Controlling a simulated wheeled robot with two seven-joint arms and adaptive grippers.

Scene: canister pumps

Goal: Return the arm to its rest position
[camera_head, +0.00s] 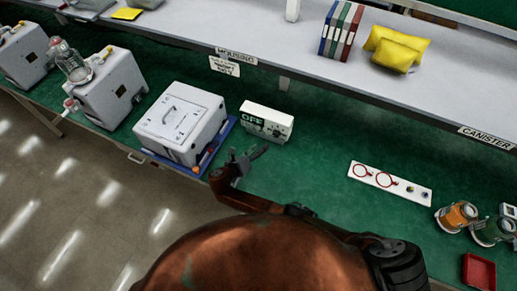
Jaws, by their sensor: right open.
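My right gripper (246,157) is dark and open, with its fingers apart and nothing visible between them. It is over the green bench top (310,170), just right of the white box-shaped housing (182,122) and in front of the small white box marked OFF (266,121). I cannot tell its exact height above the bench. My own orange-brown arm fills the bottom middle and hides the bench edge there. My left gripper is not in view.
White pump units (112,88) stand at the left. A white strip with red rings (390,183), an orange canister (456,216) and a red tray (479,271) are at the right. A grey shelf (270,42) above holds binders (341,31) and a yellow bag (397,48).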

